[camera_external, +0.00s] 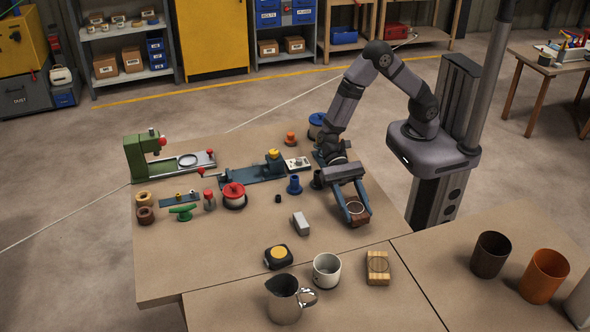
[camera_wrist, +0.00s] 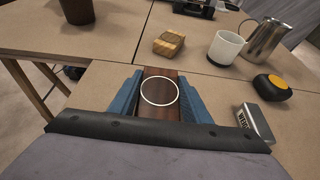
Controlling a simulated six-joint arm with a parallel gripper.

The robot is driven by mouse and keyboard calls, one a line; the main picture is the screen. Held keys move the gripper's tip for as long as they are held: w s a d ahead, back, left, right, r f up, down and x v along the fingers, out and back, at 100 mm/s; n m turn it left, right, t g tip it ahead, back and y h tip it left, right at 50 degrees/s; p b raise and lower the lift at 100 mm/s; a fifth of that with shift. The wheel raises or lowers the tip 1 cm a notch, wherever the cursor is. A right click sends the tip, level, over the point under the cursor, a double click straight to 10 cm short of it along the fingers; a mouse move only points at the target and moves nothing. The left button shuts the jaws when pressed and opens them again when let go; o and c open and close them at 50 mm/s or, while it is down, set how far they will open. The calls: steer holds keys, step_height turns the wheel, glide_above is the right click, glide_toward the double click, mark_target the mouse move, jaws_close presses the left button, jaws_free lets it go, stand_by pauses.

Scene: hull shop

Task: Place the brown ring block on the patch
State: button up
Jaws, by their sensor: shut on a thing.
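A dark brown block with a white ring on its top (camera_external: 359,220) is between the blue fingers of my gripper (camera_external: 358,214), low over the right part of the near table. In the wrist view the brown ring block (camera_wrist: 159,107) fills the space between both fingers of my gripper (camera_wrist: 159,84), which is shut on it. I cannot tell whether its underside touches the table. A lighter wooden block with a dark ring (camera_external: 378,262) stands apart, nearer the camera, and also shows in the wrist view (camera_wrist: 169,43). I cannot make out a patch.
A white mug (camera_external: 326,271), a metal jug (camera_external: 284,300), a tape measure (camera_external: 278,257) and a grey block (camera_external: 300,223) stand left of the wooden block. Brown (camera_external: 490,255) and orange (camera_external: 544,276) cups stand right. Small tools and spools crowd the table's back left.

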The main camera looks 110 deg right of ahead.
steer(key=shift+f, duration=0.95)
steer(key=shift+f, duration=0.15)
steer(key=o, duration=1.1)
steer(key=shift+r, duration=0.2)
steer(key=b+v, duration=0.1)
steer(key=v, duration=1.1)
